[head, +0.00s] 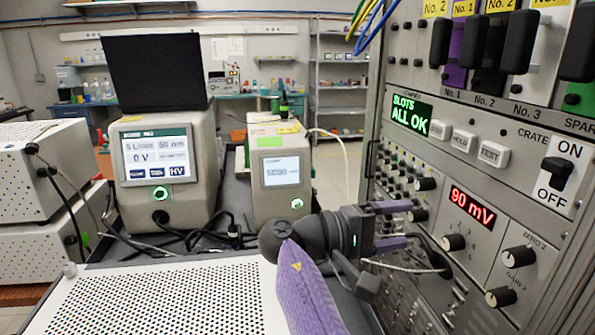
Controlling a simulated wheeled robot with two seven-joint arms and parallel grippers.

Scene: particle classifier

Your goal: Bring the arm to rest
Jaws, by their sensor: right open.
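My right gripper (400,225) is in the lower middle of the head view, in front of the rack's lower panels. Its two purple fingers are apart, with nothing seen between them, and point right towards the rack. I cannot tell whether the fingers touch the panel. My purple-sleeved right arm comes up from the bottom edge. My left gripper is not in view. On the instrument rack (470,150), a green display (411,112) reads "SLOTS ALL OK" and a red display (473,208) reads "90 mV". The ON/OFF switch (557,173) is at the right.
A perforated white board (170,295) lies at front left. Two box instruments with lit screens, a larger one (165,165) and a smaller one (278,175), stand behind it. Cables (366,25) hang at the top by the rack. More white boxes (45,190) stand at far left.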

